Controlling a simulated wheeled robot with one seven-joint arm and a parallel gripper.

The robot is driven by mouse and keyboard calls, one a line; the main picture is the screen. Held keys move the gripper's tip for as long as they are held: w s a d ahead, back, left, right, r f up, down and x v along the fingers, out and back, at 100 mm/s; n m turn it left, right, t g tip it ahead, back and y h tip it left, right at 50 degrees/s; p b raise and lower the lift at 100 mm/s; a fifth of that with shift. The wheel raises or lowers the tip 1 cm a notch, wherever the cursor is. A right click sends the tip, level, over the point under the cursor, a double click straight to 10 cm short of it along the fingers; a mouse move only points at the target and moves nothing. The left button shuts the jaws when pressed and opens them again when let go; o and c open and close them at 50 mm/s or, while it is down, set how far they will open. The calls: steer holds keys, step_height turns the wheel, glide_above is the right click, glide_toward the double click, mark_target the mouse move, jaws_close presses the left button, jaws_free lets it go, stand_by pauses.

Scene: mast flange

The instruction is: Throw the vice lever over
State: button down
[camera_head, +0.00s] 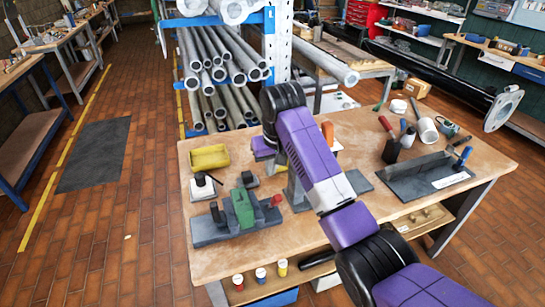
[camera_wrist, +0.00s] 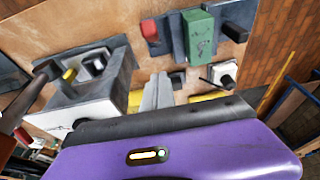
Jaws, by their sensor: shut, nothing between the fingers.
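In the wrist view a pale grey block-like vice (camera_wrist: 105,105) stands on the bench, with a small yellow piece in its top. A dark lever (camera_wrist: 30,95) rises from its left side towards the camera and runs out of the frame. In the head view my arm hides most of the vice; a grey part (camera_head: 297,192) shows below the arm. An orange piece (camera_head: 328,131) stands up behind the arm; I cannot tell whether it is the lever's grip. My gripper (camera_wrist: 160,80) is shut and empty, right of the vice in the wrist view, apart from the lever. Its fingers are hidden in the head view.
A green block on a dark base (camera_head: 243,208) with a red knob stands at the bench's front left. A white box with a black knob (camera_head: 202,187) and a yellow tray (camera_head: 209,157) are nearby. A dark tray (camera_head: 420,178) lies right. Pipe racks stand behind.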

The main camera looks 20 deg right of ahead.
mark_target(274, 202)
steer(key=shift+s+f+p, duration=0.4)
steer(key=shift+s+f, duration=0.05)
steer(key=shift+f, duration=0.4)
steer(key=shift+s+f+p, duration=0.4)
steer(key=shift+f+p, duration=0.05)
steer(key=shift+f, duration=0.45)
steer(key=shift+s+f+p, duration=0.4)
steer(key=shift+s+f, duration=0.05)
steer(key=shift+f, duration=0.4)
steer(key=shift+f, duration=0.1)
